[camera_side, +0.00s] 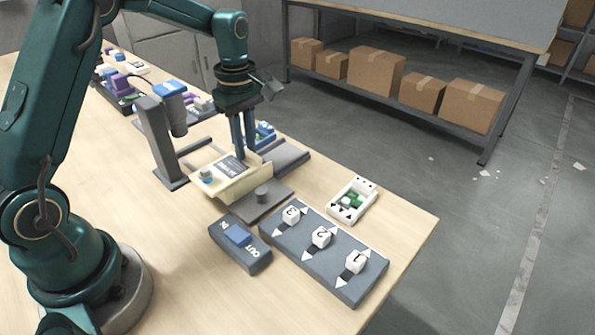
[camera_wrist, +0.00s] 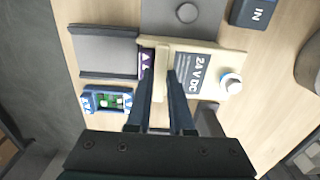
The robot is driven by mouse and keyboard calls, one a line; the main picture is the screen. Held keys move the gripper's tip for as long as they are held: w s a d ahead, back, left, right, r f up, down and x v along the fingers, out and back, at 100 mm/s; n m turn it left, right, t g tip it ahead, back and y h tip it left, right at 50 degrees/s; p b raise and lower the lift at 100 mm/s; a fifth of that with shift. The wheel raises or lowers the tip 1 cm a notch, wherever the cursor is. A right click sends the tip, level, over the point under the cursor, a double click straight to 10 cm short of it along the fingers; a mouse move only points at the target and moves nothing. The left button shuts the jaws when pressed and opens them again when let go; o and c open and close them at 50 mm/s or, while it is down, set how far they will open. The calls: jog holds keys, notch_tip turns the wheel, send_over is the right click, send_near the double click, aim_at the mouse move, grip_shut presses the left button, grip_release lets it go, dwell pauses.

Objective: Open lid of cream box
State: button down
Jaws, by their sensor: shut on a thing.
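The cream box (camera_side: 224,184) sits mid-table in the side view, with a dark label and a blue-and-white knob on its top. In the wrist view the cream box (camera_wrist: 207,46) shows its "24 V DC" label and the round knob (camera_wrist: 231,84). My gripper (camera_side: 246,156) points down at the box's far right end. In the wrist view my gripper (camera_wrist: 164,76) is shut on a narrow cream strip (camera_wrist: 160,86), which looks like part of the lid. The fingers hide part of the strip. I cannot tell how far the lid is raised.
A grey plate with a round peg (camera_side: 262,196) lies close in front of the box. Nearby are an IN/OUT switch block (camera_side: 240,246), a numbered slider panel (camera_side: 322,252) and a white tray (camera_side: 352,200). A dark post fixture (camera_side: 158,145) stands left of the box.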

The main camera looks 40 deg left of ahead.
aim_at(220, 173)
jog(key=shift+s, duration=3.3)
jog(key=c, duration=0.8)
grip_release()
jog(key=shift+c, duration=0.2)
jog(key=shift+r, duration=3.05)
jog(key=s+d+r+m+t, duration=0.3)
jog(key=s+d+m+t, duration=0.2)
jog(key=m, duration=1.3)
jog(key=s+d, duration=0.3)
jog(key=s, duration=0.2)
jog(key=shift+s+d+r+t, duration=0.15)
jog(key=shift+s+d+t, duration=0.05)
jog(key=shift+d+t, duration=0.1)
